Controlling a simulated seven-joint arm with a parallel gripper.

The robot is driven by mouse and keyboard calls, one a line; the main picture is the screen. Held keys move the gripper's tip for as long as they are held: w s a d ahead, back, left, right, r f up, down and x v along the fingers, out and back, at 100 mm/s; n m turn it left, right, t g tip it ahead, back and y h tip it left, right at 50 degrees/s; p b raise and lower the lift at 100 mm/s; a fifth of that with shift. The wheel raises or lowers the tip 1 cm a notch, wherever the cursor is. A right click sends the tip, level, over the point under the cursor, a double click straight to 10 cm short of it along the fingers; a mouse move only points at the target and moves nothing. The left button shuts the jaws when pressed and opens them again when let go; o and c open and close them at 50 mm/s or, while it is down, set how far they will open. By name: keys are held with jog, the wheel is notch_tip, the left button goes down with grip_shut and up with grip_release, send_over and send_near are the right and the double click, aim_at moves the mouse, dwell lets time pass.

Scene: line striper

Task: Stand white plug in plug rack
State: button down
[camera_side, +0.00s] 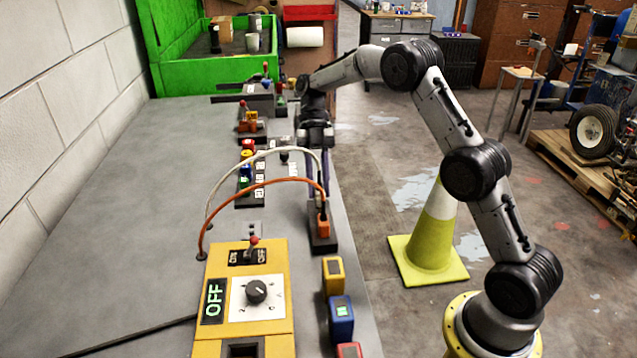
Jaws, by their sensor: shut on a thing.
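The white plug's cable (285,150) arches from the bench up and right to my gripper (319,178). My gripper points down above the bench's right edge, and its jaws are shut on the white plug. The plug's body is small and mostly hidden by the fingers. The plug rack (323,241), a dark block, sits on the bench just below and nearer the camera. An orange plug (323,226) stands upright in it, with its orange cable (265,186) arching left. I cannot tell whether the white plug touches the rack.
A yellow control box (243,298) with a switch and an OFF display stands in front. Yellow and blue blocks (334,275) lie right of it. Panels with coloured buttons (247,165) line the bench behind. A green bin (215,70) is at the far end. The bench's left side is clear.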

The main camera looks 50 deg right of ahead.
jog(key=shift+f, duration=1.1)
dwell(0.8)
jog(key=shift+c, duration=1.5)
grip_release()
jog(key=v, duration=0.7)
jog(key=shift+f, duration=0.1)
